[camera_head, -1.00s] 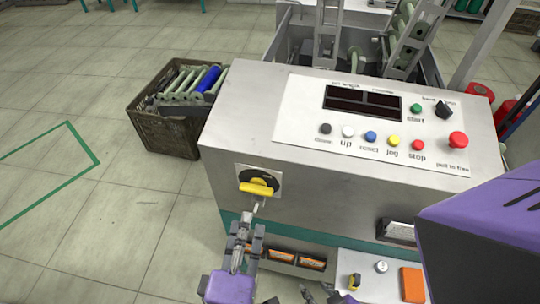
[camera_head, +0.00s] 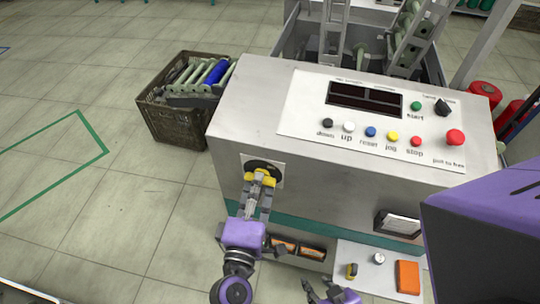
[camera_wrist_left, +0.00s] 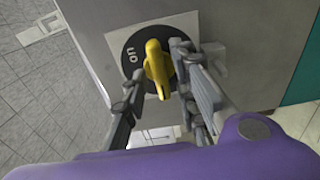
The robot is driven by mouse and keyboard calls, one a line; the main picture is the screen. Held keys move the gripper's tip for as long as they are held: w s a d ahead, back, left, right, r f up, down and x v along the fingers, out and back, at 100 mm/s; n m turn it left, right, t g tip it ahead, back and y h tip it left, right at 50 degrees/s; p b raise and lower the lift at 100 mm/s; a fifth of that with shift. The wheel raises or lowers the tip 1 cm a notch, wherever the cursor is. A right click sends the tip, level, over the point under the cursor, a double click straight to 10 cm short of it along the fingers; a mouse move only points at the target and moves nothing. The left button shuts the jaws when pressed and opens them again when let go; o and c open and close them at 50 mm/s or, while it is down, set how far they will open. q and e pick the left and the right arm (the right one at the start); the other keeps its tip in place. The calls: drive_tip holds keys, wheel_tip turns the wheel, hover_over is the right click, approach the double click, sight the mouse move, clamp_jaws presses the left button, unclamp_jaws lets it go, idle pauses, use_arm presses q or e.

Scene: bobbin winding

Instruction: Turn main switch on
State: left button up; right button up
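The main switch is a yellow knob (camera_head: 262,179) on a black round dial on the machine's front panel; it also shows in the left wrist view (camera_wrist_left: 157,69). The knob lies level across the dial. The word "on" (camera_wrist_left: 130,55) shows on the dial, at its machine-top side. My left gripper (camera_head: 258,186) is at the switch, with its fingers on either side of the knob. In the left wrist view the right-hand finger is close to the knob and a gap shows at the left-hand finger. My right gripper (camera_head: 319,291) is open and empty at the bottom edge.
The machine's top panel (camera_head: 300,128) carries several coloured buttons, a dark display, a black selector and a red stop knob. A brown crate (camera_head: 181,134) of rollers stands left of the machine. A small shelf with an orange block (camera_head: 407,277) is at lower right. The left floor is clear.

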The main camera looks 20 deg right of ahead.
use_arm(q)
clamp_jaws()
use_arm(e)
drive_tip(key=shift+w+d, duration=0.1)
use_arm(q)
drive_tip(key=shift+m, duration=0.3)
drive_tip(key=m, duration=0.3)
drive_tip(key=shift+m+h, duration=0.3)
drive_tip(key=m, duration=0.3)
drive_tip(key=shift+m+p, duration=0.35)
drive_tip(key=shift+m, duration=0.05)
drive_tip(key=m+p, duration=0.1)
drive_tip(key=m, duration=0.4)
drive_tip(key=shift+m+h, duration=0.4)
drive_tip(key=m, duration=0.4)
drive_tip(key=shift+a+f+m+h+p, duration=0.1)
drive_tip(key=shift+f+m+h+p, duration=0.05)
drive_tip(key=shift+m+h+p, duration=0.2)
use_arm(e)
drive_tip(key=shift+w+a+r, duration=0.3)
drive_tip(key=shift+w+r, duration=0.1)
drive_tip(key=shift+r, duration=0.25)
drive_tip(key=shift+w+a+r, duration=0.25)
drive_tip(key=shift+w+r, duration=0.1)
drive_tip(key=shift+r, duration=0.25)
use_arm(q)
drive_tip(key=shift+m, duration=0.35)
use_arm(e)
drive_tip(key=shift+s, duration=0.1)
